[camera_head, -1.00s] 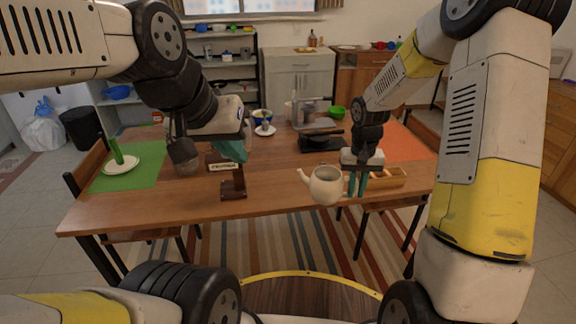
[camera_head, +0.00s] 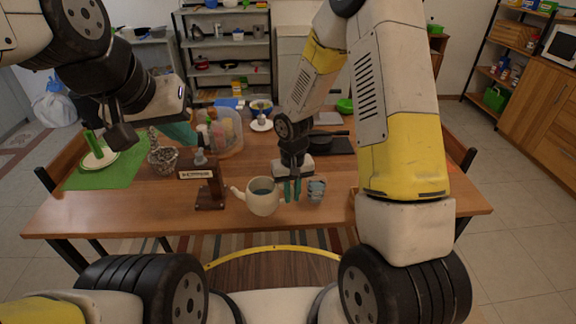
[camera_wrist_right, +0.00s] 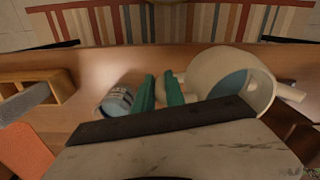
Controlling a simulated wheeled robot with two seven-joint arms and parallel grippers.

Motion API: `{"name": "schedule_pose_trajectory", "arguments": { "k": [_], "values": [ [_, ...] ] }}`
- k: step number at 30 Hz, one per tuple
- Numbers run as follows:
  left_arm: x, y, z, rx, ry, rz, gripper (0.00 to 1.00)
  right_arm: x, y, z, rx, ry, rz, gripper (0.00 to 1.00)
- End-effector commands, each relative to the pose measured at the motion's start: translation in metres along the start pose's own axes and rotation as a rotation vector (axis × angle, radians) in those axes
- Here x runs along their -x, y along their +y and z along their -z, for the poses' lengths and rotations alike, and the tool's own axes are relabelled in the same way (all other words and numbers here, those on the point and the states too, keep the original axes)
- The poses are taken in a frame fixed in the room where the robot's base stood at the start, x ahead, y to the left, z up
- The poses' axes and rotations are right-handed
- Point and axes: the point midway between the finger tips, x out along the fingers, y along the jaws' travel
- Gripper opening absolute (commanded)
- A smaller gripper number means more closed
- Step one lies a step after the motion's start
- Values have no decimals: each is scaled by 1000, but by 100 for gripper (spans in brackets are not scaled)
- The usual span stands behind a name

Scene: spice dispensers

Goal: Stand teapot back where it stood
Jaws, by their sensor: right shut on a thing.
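The cream teapot (camera_head: 262,199) is upright at the front of the table, spout to the left, its open top showing blue-grey inside. It also shows in the right wrist view (camera_wrist_right: 205,72). My right gripper (camera_head: 292,190) is shut on its handle side, its green fingers (camera_wrist_right: 160,92) around a pale part of it. I cannot tell if the teapot's base touches the table.
A blue-grey patterned tin (camera_head: 316,190) stands just right of my right gripper, also in the wrist view (camera_wrist_right: 117,101). A brown stand with a label (camera_head: 210,190) is left of the teapot. A wooden box (camera_wrist_right: 62,84) lies further along the table. A green mat (camera_head: 105,175) with a plate is far left.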

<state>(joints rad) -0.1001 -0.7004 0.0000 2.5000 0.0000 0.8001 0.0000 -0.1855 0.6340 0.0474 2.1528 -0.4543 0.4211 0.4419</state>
Motion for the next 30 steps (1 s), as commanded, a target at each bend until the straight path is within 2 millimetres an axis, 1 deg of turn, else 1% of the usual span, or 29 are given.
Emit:
{"name": "schedule_pose_trajectory", "arguments": {
  "k": [1,6,9,13,18,20,24,26,30],
  "values": [
    [0,0,0,0,0,0,0,-2,6,13,-4,3,2,0],
    [0,0,0,0,0,0,0,-6,27,51,-4,2,1,0],
    [0,0,0,0,0,0,0,-8,37,71,-3,2,1,0],
    [0,0,0,0,0,0,0,-10,45,88,-1,2,0,0],
    [0,0,0,0,0,0,0,-13,48,94,2,-1,0,0],
    [0,0,0,0,0,0,0,-18,48,93,3,-1,0,0],
    [0,0,0,0,0,0,0,-37,48,92,2,-3,0,0],
    [0,0,0,0,0,0,0,-43,48,93,3,-1,0,0],
    [0,0,0,0,0,0,0,-45,48,93,1,1,0,0]
  ]
}}
